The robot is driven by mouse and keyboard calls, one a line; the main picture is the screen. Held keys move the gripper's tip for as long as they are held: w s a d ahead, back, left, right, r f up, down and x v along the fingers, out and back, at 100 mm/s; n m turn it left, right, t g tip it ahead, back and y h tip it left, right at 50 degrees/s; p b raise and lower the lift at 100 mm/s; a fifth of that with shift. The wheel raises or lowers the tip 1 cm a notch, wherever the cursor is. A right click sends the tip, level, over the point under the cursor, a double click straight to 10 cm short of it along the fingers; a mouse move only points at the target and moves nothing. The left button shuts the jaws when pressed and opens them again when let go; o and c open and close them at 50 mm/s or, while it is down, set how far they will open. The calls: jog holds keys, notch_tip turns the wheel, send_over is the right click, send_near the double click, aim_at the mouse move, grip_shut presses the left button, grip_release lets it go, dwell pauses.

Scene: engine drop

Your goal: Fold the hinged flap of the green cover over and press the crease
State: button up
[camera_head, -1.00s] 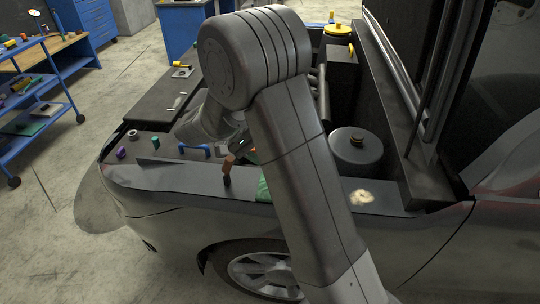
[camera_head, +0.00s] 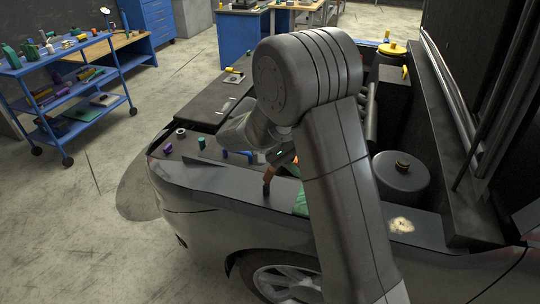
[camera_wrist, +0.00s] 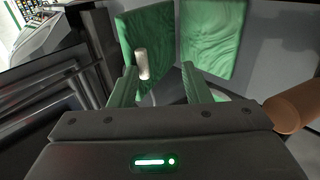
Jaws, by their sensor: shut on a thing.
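The green cover (camera_head: 300,203) lies on the car's fender, mostly behind my arm in the head view. In the wrist view it shows as two green panels, a left one (camera_wrist: 138,32) and a right one (camera_wrist: 212,40), with a grey gap between them. A white cylinder (camera_wrist: 142,63) stands out in front of the left panel, close to my left fingertip. My gripper (camera_wrist: 160,74) has two green fingers, seen apart at the cover's lower edge. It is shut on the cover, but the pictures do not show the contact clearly.
A brown-handled tool (camera_head: 267,179) stands on the fender beside the cover, close to the gripper's right in the wrist view (camera_wrist: 296,107). A black round canister (camera_head: 400,178) stands right of my arm. A blue cart (camera_head: 70,100) stands at the left; the floor between is clear.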

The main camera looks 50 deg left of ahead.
jog(key=shift+s+a+r+p, duration=0.2)
jog(key=shift+s+a+p, duration=0.5)
jog(key=shift+a, duration=0.7)
jog(key=shift+s+a+r+p, duration=0.15)
jog(key=shift+s+a+p, duration=0.4)
jog(key=shift+s+a, duration=0.6)
jog(key=shift+s+a+r+p, duration=0.2)
jog(key=shift+s+a+p, duration=0.4)
jog(key=shift+a, duration=1)
jog(key=shift+s+a+r+p, duration=0.1)
jog(key=shift+s+a+p, duration=0.25)
jog(key=shift+a, duration=0.3)
jog(key=shift+s+a+f+p, duration=0.1)
jog(key=shift+s+a+p, duration=0.05)
jog(key=shift+s+a, duration=0.4)
jog(key=shift+s+a+r+p, duration=0.1)
jog(key=shift+s+a+p, duration=0.2)
jog(key=shift+a, duration=0.4)
jog(key=shift+w, duration=0.1)
